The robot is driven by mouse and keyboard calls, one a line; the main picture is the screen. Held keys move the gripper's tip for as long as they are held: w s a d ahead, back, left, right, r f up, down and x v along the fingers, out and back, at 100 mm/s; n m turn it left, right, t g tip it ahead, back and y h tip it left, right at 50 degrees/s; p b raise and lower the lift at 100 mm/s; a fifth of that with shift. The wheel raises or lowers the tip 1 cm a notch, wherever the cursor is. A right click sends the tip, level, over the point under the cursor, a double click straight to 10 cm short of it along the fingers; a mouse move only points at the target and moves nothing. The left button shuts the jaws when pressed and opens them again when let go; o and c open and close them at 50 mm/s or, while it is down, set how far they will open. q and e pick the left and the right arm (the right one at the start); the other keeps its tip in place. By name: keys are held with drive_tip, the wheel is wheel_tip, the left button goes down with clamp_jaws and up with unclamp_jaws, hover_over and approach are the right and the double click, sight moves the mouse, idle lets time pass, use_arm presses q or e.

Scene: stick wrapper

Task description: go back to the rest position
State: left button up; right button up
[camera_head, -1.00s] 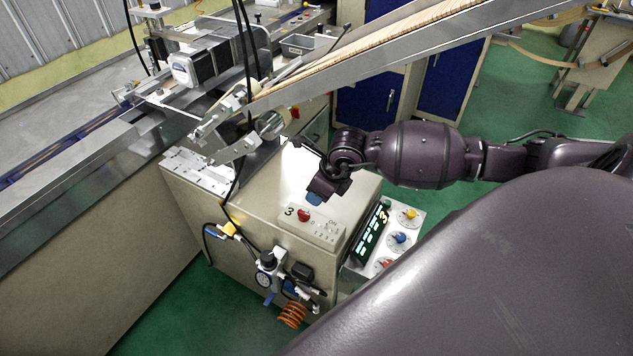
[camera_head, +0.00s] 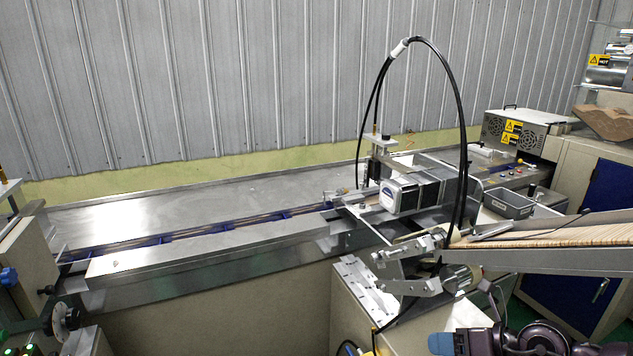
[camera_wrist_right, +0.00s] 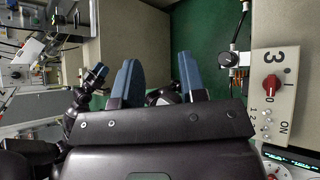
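My right gripper (camera_head: 440,343) shows only in part at the bottom edge of the head view, as a blue fingertip beside my dark arm. In the right wrist view its two blue fingers (camera_wrist_right: 160,80) stand apart with nothing held between them. It is above the floor beside the machine's control box. A dark part with a small blue tip (camera_wrist_right: 95,75) at the left of the wrist view looks like my left gripper; its fingers are too small to make out. The head view does not show my left arm.
A control panel (camera_wrist_right: 272,110) marked 3 with a red switch (camera_wrist_right: 271,84) is right of my right gripper. The long steel conveyor (camera_head: 215,250) crosses the head view. The sloped stick chute (camera_head: 550,258) is close above my right arm. Green floor (camera_wrist_right: 195,35) is clear between cabinets.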

wheel_tip(320, 180, up, 5)
drive_tip(key=w+a+m+t+y, duration=0.2)
drive_tip(key=m+t, duration=0.5)
drive_tip(key=m, duration=0.4)
drive_tip(key=s+d+f+m+t+h, duration=0.1)
drive_tip(key=s+d+f+m+h, duration=0.1)
drive_tip(key=f+m+h, duration=0.45)
drive_tip(key=s+d+f+m+t+h, duration=0.1)
drive_tip(key=s+d+f+m+h, duration=0.15)
drive_tip(key=m, duration=0.75)
drive_tip(key=s+f+m+g+h, duration=0.3)
drive_tip(key=s+f+m, duration=0.7)
drive_tip(key=s+f, duration=0.4)
drive_tip(key=shift+s+d+g, duration=0.4)
drive_tip(key=shift+s+g, duration=0.1)
drive_tip(key=shift+s, duration=0.45)
